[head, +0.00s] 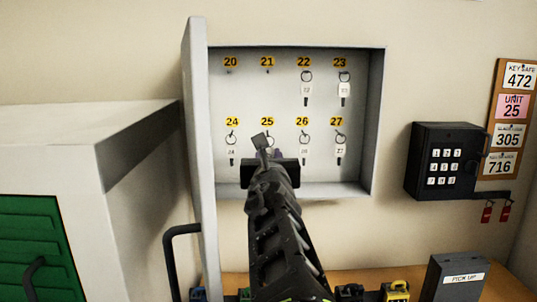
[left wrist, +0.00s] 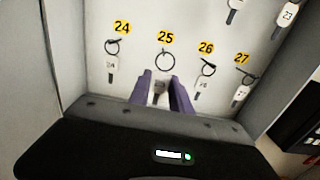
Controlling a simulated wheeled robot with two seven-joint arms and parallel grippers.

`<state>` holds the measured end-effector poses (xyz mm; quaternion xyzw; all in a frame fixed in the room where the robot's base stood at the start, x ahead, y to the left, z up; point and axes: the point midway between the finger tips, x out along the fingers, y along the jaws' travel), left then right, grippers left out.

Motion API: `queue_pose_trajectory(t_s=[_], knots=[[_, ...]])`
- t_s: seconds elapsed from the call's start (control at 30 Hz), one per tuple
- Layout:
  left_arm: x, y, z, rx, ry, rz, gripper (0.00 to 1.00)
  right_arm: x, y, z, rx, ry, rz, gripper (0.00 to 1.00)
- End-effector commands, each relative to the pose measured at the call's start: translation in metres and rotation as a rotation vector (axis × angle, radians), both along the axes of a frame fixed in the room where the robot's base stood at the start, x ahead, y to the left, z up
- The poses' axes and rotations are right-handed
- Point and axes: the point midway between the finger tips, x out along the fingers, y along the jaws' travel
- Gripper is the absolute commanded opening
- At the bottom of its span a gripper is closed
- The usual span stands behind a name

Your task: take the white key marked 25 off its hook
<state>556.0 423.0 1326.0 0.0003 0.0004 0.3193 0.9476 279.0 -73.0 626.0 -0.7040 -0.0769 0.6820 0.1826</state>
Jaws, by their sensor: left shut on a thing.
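The white key marked 25 (left wrist: 158,90) is under the yellow 25 label in the left wrist view, its ring (left wrist: 165,62) still around the hook. In the head view my left gripper (head: 276,154) covers most of this key. In the left wrist view the two purple fingers of my left gripper (left wrist: 160,88) are shut on the key's white tag, below the ring. The number on the tag is too small to read. My right gripper is not in view.
The open key cabinet (head: 378,125) has its door (head: 197,150) swung out at left. Key 24 (head: 231,153) and key 26 (head: 304,151) hang close on either side. A black keypad box (head: 444,160) is on the wall at right. Hooks 20 and 21 are bare.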

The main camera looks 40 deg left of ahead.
Motion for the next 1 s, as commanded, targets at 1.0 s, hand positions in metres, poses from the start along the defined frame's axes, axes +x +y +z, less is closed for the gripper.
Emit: queue_pose_trajectory(t_s=[1.0], knots=[[-0.026, -0.019, 0.000, -0.001, -0.001, 0.000, 0.02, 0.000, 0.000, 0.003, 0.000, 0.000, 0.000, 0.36]])
